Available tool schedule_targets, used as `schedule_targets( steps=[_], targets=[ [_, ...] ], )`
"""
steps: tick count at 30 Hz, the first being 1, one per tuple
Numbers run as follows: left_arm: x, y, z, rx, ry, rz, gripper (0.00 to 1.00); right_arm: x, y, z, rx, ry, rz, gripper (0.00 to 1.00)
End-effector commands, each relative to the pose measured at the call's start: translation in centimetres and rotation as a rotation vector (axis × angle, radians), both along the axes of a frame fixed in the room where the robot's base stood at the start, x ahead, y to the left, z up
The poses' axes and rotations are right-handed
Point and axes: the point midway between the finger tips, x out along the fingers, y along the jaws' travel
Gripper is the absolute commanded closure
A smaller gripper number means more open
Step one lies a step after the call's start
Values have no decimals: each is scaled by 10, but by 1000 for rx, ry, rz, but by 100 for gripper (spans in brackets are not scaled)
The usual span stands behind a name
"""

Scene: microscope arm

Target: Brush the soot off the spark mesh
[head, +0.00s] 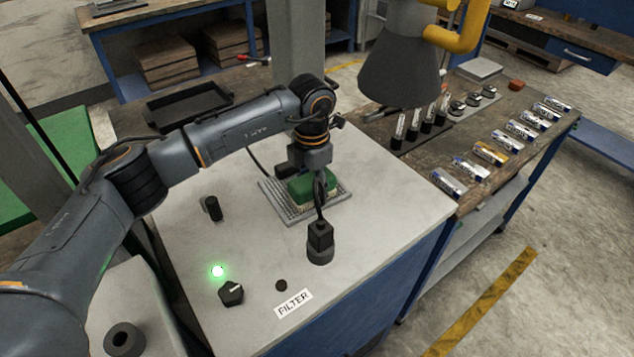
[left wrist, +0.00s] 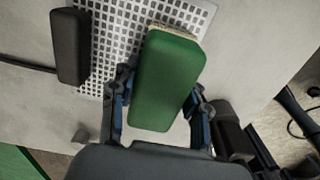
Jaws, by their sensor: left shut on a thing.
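The spark mesh (head: 278,204) is a light grey perforated plate lying on the pale cabinet top in the head view. It also shows at the top of the left wrist view (left wrist: 105,45). My left gripper (head: 318,182) is over it, shut on a green brush (head: 300,188) with pale bristles pointing down. In the left wrist view the green brush block (left wrist: 165,85) sits between the two fingers. I cannot tell whether the bristles touch the mesh. Brush and gripper hide part of the mesh, and I make out no soot on the visible part. My right gripper is not in view.
A black post-like fitting (head: 320,242) stands close in front of the mesh. A dark knob (head: 231,292), a lit green lamp (head: 218,271) and a FILTER label (head: 293,303) are nearer. A dark cone-shaped hood (head: 400,70) hangs behind right. The cabinet top's right side is clear.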

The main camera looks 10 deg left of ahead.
Motion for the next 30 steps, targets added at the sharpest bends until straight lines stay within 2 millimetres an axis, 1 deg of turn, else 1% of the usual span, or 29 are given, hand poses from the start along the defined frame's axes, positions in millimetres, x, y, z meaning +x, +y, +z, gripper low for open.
schedule_targets(
  steps=[8,20,30],
  targets=[
    [-1,1,-1,0,1,0,79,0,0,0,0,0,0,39],
    [-16,18,0,1,2,0,79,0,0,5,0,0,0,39],
    [-17,19,1,1,1,0,79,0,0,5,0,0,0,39]
  ],
)
